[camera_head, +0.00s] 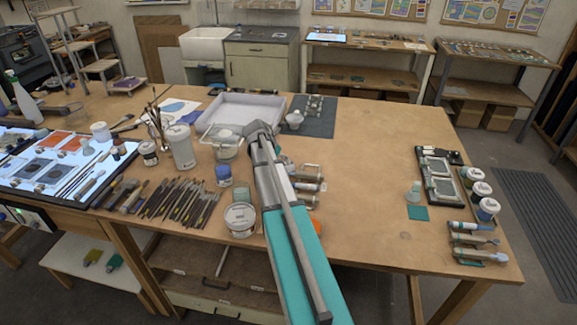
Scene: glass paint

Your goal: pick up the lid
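A clear container (227,151) stands at the front of the white tray, just left of my arm's end. A pale round piece (225,134) shows at its top and may be the lid, but it is too small to be sure. My gripper (250,134) is at the far end of my grey and teal arm, over the middle of the table, close to the right side of this container. Its fingers are not clear, so I cannot tell whether it is open or holds anything. My arm hides part of the table behind it.
A white tray (273,108) and a dark mat (322,125) lie behind. A tall white cup (181,147), blue jar (223,175) and white tub (240,219) stand left of my arm. Several brushes lie front left. The wooden table (372,170) is clear right of centre.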

